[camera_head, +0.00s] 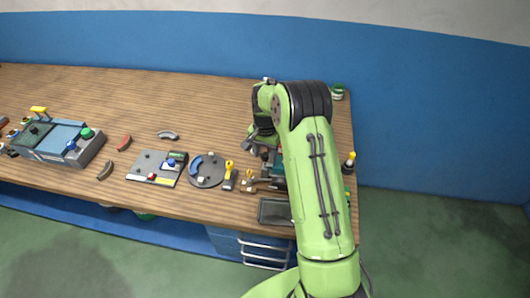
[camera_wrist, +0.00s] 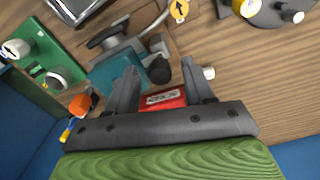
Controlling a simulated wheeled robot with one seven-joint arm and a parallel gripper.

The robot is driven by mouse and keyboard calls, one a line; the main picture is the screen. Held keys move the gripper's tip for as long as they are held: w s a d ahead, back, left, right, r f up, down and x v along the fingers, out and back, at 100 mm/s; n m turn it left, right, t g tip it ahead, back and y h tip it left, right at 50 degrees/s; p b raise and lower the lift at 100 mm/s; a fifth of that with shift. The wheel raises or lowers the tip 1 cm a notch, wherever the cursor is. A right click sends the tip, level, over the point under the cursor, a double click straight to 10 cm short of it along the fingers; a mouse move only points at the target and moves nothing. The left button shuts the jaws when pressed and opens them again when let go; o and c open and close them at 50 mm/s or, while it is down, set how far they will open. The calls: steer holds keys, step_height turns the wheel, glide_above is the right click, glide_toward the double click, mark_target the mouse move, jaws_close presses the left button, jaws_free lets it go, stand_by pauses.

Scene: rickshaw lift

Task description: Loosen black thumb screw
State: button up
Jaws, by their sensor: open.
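My gripper (camera_wrist: 159,67) is open in the wrist view, its two dark fingers pointing down toward the bench. A dark round knob (camera_wrist: 159,71) on a teal vice-like fixture (camera_wrist: 118,72) shows between the fingertips, and no finger visibly closes on it. I cannot tell for sure whether this knob is the black thumb screw. A dark handle (camera_wrist: 108,33) lies beyond on the same fixture. A red labelled block (camera_wrist: 163,99) shows between the fingers, nearer the palm.
A green board (camera_wrist: 42,62) with knobs and an orange part (camera_wrist: 82,104) lie left of the fingers. A small white knob (camera_wrist: 208,72) is close to the right finger. A dark tray (camera_head: 274,212) sits at the bench front. The back of the wooden bench (camera_head: 190,95) is clear.

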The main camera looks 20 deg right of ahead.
jaws_close()
steer(key=n, duration=0.4)
steer(key=shift+n+b, duration=0.3)
steer(key=shift+b, duration=0.1)
steer(key=n, duration=0.4)
steer(key=shift+n+b, duration=0.3)
steer(key=n, duration=0.4)
steer(key=shift+n+b, duration=0.3)
steer(key=shift+b, duration=0.05)
steer(key=shift+n+b, duration=0.3)
steer(key=shift+n, duration=1.8)
steer(key=shift+r, duration=0.1)
